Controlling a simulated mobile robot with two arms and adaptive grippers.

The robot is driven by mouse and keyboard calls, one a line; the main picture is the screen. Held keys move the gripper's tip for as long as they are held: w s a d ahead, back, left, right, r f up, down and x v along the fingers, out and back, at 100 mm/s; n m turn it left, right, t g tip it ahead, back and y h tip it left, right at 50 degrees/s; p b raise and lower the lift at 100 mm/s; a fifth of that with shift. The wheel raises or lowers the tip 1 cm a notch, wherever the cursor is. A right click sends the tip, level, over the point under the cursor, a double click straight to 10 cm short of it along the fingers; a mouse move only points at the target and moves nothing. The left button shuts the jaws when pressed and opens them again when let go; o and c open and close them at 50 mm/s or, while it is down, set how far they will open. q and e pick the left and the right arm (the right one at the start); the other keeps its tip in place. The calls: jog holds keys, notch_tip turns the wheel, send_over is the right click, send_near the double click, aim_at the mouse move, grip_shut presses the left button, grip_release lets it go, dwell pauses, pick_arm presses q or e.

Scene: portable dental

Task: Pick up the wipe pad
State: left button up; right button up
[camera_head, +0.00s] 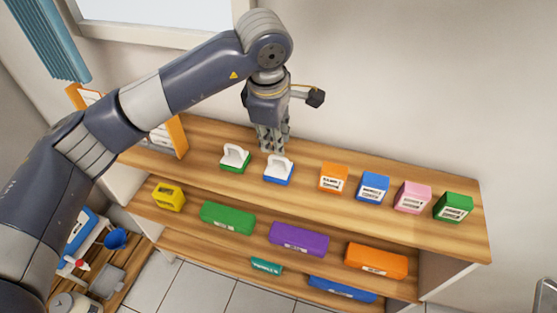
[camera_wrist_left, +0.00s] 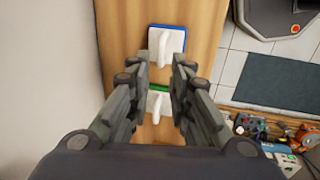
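Two white-handled pads stand on the wooden top shelf, and I cannot tell which one the task calls the wipe pad. One has a green base (camera_head: 235,159) and the other, to its right, a blue base (camera_head: 278,170). My left gripper (camera_head: 271,148) points down just behind them, apart from both. In the left wrist view its two fingers (camera_wrist_left: 160,70) are spread with nothing held. The blue-based pad (camera_wrist_left: 166,42) shows beyond the fingertips, and the green-based pad (camera_wrist_left: 157,102) shows between the fingers, partly hidden. My right gripper is not in view.
Orange (camera_head: 333,178), blue (camera_head: 372,187), pink (camera_head: 412,197) and green (camera_head: 453,207) boxes stand right of the pads. An orange-framed board (camera_head: 176,136) stands at the left. Lower shelves hold more coloured boxes. The wall (camera_head: 400,80) is close behind the shelf.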

aim_at(276, 158)
pick_arm(q)
notch_tip(276, 158, down, 2)
jog(key=shift+w+f, duration=0.1)
jog(key=shift+w, duration=0.05)
jog(key=shift+w+f+p, duration=0.15)
jog(key=shift+f+p, duration=0.2)
jog(key=shift+w+f, duration=0.1)
jog(key=shift+f, duration=0.15)
jog(key=f+p, duration=0.3)
jog(key=shift+w+f, duration=0.25)
jog(key=shift+f, duration=0.45)
jog(key=shift+w+d+f, duration=0.1)
jog(key=shift+w+f, duration=0.05)
jog(key=shift+f, duration=0.05)
jog(key=c, duration=0.4)
grip_shut()
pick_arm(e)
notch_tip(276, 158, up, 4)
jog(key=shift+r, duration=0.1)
